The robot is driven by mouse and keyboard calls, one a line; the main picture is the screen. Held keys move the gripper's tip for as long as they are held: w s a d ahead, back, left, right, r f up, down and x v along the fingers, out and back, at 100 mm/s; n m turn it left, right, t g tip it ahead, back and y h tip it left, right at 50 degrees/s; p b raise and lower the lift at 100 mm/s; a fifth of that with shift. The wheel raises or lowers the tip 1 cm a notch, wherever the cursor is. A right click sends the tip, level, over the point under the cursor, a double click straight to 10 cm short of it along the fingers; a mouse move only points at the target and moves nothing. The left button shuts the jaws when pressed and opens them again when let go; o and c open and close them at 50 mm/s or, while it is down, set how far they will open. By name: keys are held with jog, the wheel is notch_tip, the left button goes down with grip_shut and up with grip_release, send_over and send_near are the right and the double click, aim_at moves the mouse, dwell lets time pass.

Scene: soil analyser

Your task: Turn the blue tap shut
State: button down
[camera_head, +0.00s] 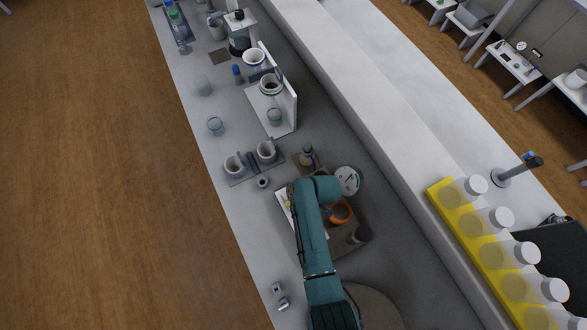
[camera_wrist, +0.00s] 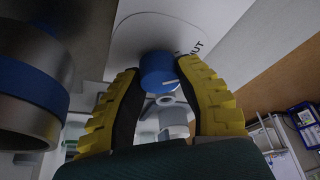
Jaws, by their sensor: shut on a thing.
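The blue tap (camera_wrist: 157,72) is a round blue knob with a pale mark near its edge, in the upper middle of the wrist view. It sits against a white panel (camera_wrist: 150,30) with partly hidden dark lettering that ends in "UT". My gripper (camera_wrist: 160,73) has its yellow ribbed fingers on either side of the knob, shut on it. In the head view my arm covers the tap, and only a bit of yellow (camera_head: 288,204) shows by the wrist.
A steel cylinder with a blue band (camera_wrist: 35,75) stands close on the left in the wrist view. In the head view, mugs (camera_head: 235,165), an orange ring (camera_head: 340,211) and a dark cup (camera_head: 360,234) stand near my arm. Yellow-racked bottles (camera_head: 490,255) are at right.

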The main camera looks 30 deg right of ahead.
jog(key=shift+f+n+b, duration=0.2)
jog(key=shift+n+b, duration=0.1)
jog(key=shift+n, duration=0.3)
jog(key=shift+s+g, duration=0.1)
jog(key=shift+g, duration=0.2)
jog(key=c, duration=0.6)
grip_release()
jog(key=shift+c, duration=0.2)
jog(key=shift+r, duration=0.15)
jog(key=shift+r, duration=0.15)
jog(key=v, duration=1.1)
jog(key=shift+d+r, duration=0.25)
jog(key=shift+d, duration=0.05)
